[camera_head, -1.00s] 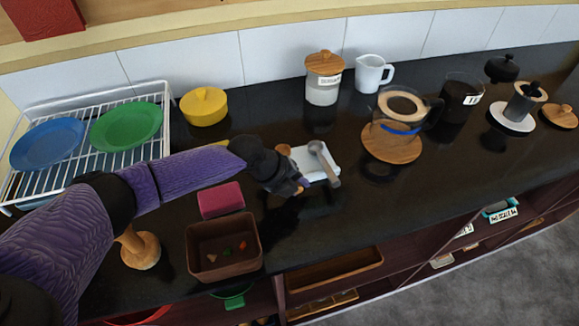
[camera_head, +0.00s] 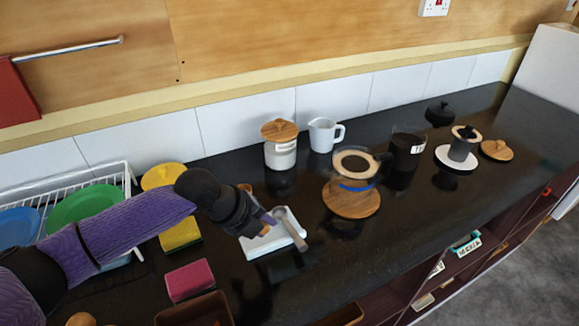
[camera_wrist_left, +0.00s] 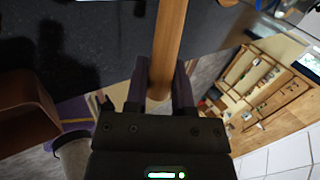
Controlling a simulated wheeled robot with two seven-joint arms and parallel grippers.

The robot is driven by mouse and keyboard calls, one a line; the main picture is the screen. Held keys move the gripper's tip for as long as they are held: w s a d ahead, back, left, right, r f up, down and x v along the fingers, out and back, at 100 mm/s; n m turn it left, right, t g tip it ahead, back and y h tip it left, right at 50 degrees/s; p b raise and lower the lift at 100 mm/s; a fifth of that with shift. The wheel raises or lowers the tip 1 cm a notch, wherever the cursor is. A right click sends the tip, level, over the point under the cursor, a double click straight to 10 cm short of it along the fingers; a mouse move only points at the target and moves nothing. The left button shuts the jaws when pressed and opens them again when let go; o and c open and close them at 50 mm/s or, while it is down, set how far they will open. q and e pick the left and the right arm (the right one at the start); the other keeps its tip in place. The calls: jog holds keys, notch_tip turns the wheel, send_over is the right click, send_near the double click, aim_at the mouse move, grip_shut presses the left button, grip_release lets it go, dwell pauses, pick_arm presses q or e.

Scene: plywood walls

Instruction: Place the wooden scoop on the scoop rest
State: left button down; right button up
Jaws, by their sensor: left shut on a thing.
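A wooden rod, which looks like the handle of the wooden scoop (camera_wrist_left: 169,35), runs between the fingers of my left gripper (camera_wrist_left: 161,72) in the left wrist view. In the head view my left gripper (camera_head: 266,222) is shut on it, just above the left part of a white tray, which looks like the scoop rest (camera_head: 262,244). The arm hides most of the scoop there; only small brown bits show beside the gripper. A grey spoon-like thing (camera_head: 293,230) lies across the tray, to the right of the fingers. I cannot tell whether the scoop touches the tray. My right gripper is not in view.
A pink block (camera_head: 190,280), a yellow sponge (camera_head: 181,235) and a brown bin (camera_head: 195,312) are left of the tray. A lidded jar (camera_head: 281,150), a white jug (camera_head: 323,134) and a coffee maker on a wooden board (camera_head: 351,202) stand beyond.

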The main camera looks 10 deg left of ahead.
pick_arm(q)
jog(key=shift+s+d+f, duration=0.1)
jog(key=shift+s+d, duration=0.15)
jog(key=shift+d, duration=0.1)
jog(key=s+d+n+t+y+b, duration=0.25)
jog(key=s+n+y, duration=0.45)
jog(key=n, duration=0.8)
jog(key=s+a+r+n+g+y+b, duration=0.25)
jog(key=a+r+n+g+y, duration=0.35)
jog(key=n, duration=0.7)
jog(key=w+d+f+m+t+h+p, duration=0.25)
jog(key=d+f+m+t, duration=0.2)
jog(key=m, duration=0.45)
jog(key=w+m+h, duration=0.2)
jog(key=m+h, duration=0.1)
jog(key=m, duration=0.3)
jog(key=w+f+m+h+p, duration=0.1)
jog(key=w+m+h, duration=0.1)
jog(key=m, duration=0.3)
jog(key=w+m+h+p, duration=0.1)
jog(key=w+m+h, duration=0.1)
jog(key=m+h, duration=0.3)
jog(key=shift+w+a+f+m, duration=0.15)
jog(key=shift+w+a+m, duration=0.25)
jog(key=shift+m, duration=0.4)
jog(key=shift+w+a+m+g+h, duration=0.4)
jog(key=shift+a+m+g, duration=0.1)
jog(key=shift+m, duration=0.3)
